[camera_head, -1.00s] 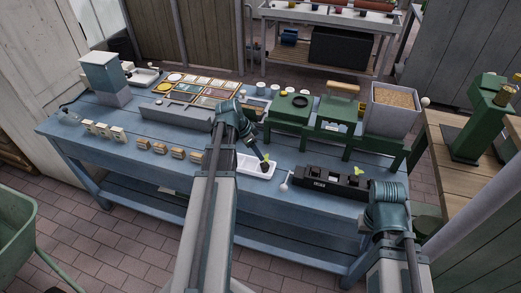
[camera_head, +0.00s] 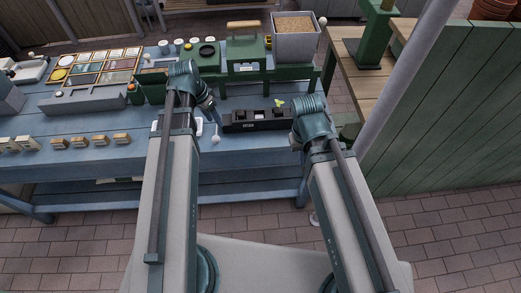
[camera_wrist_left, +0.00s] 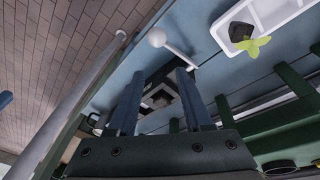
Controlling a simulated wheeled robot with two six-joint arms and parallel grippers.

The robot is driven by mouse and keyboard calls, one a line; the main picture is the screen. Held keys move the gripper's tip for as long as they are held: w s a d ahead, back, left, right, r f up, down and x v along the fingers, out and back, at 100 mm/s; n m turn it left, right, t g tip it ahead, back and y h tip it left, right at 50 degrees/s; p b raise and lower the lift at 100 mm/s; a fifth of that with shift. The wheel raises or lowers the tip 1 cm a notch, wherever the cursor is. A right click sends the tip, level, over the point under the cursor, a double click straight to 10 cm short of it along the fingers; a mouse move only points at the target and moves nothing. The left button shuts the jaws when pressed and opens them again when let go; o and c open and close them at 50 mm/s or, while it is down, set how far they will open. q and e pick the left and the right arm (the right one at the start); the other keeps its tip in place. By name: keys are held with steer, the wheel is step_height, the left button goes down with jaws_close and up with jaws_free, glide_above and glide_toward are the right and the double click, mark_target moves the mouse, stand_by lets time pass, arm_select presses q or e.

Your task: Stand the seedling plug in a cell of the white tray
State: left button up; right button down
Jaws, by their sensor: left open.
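In the left wrist view, a seedling plug (camera_wrist_left: 240,33), dark with light green leaves, is in the white tray (camera_wrist_left: 264,14) at upper right. Whether it stands upright there I cannot tell. In the head view my left arm covers most of the white tray (camera_head: 197,128), and its plug is hidden. My left gripper (camera_head: 211,114) is beside the tray, its fingers apart and empty in the wrist view (camera_wrist_left: 158,90). Other green leaves (camera_head: 279,102) show at the black block (camera_head: 240,124). My right gripper (camera_head: 298,142) is mostly hidden by its own wrist, near that block.
A crank with a white knob (camera_head: 215,139) stands between the tray and the block; the knob (camera_wrist_left: 157,38) is near my left fingers. Green machines (camera_head: 244,62) and a soil hopper (camera_head: 296,38) stand behind. Small blocks (camera_head: 100,140) line the blue bench (camera_head: 75,158) at left.

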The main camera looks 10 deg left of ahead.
arm_select(q)
steer(key=s+d+n+y, duration=0.1)
steer(key=s+d, duration=0.4)
steer(key=d, duration=0.4)
steer(key=s+d+g+y, duration=0.1)
steer(key=s+d+y, duration=0.1)
steer(key=s+d, duration=0.4)
steer(key=d, duration=0.3)
steer(key=shift+d+f+n+g, duration=0.15)
steer(key=shift+d+n+g, duration=0.15)
steer(key=shift+n, duration=0.1)
